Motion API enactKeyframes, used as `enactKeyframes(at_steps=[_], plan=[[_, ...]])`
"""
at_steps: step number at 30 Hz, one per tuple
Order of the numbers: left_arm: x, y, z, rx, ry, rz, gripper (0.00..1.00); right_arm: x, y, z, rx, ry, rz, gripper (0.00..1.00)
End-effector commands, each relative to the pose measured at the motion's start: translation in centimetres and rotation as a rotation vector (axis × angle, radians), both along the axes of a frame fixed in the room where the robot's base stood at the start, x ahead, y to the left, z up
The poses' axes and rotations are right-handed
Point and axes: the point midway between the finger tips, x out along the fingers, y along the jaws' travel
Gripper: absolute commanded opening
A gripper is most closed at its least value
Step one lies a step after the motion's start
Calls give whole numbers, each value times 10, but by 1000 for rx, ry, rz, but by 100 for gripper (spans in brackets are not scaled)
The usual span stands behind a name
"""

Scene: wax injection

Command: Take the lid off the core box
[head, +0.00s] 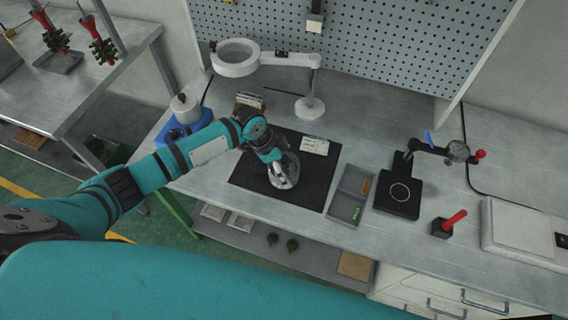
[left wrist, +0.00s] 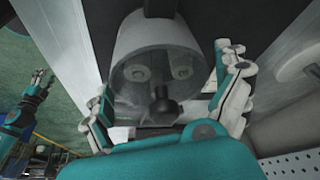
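The core box lid (head: 285,176) looks like a clear grey dome on the black mat, partly hidden by my left gripper in the head view. In the left wrist view the see-through lid (left wrist: 150,45) has a dark knob (left wrist: 163,105), and two round pale shapes show through it. My left gripper (left wrist: 170,105) is open, with one finger on each side of the knob and a gap to it. It also shows above the lid in the head view (head: 277,160). What looks like my right gripper (left wrist: 41,78) is small at the left of the wrist view, its fingers spread; it is out of the head view.
The black mat (head: 250,175) also bears a small pale labelled block (head: 315,145). A grey divided tray (head: 345,210) and a black stand (head: 398,198) are to the right. A magnifier lamp (head: 308,107) stands behind. A blue-based bottle (head: 184,108) is left of the mat.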

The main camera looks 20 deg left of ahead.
Motion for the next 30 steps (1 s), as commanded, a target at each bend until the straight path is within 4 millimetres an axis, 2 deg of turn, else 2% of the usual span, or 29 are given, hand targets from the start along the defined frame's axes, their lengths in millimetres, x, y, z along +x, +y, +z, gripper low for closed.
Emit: enactKeyframes(at_steps=[1, 10, 20, 23, 28, 30], plan=[[0, 0, 0, 0, 0, 0, 95, 0, 0, 0, 0, 0, 0, 40], [0, 0, 0, -1, 1, 1, 57, 0, 0, 0, 0, 0, 0, 40], [0, 0, 4, -1, 0, 0, 56, 0, 0, -2, 0, 0, 1, 40], [1, 0, 10, -1, -2, 0, 56, 0, 0, -5, 0, 0, 1, 40], [2, 0, 33, -2, -5, -2, 56, 0, 0, -16, 0, 0, 1, 40], [-11, -1, 34, 0, 3, -2, 56, 0, 0, -17, 0, 1, 1, 40]])
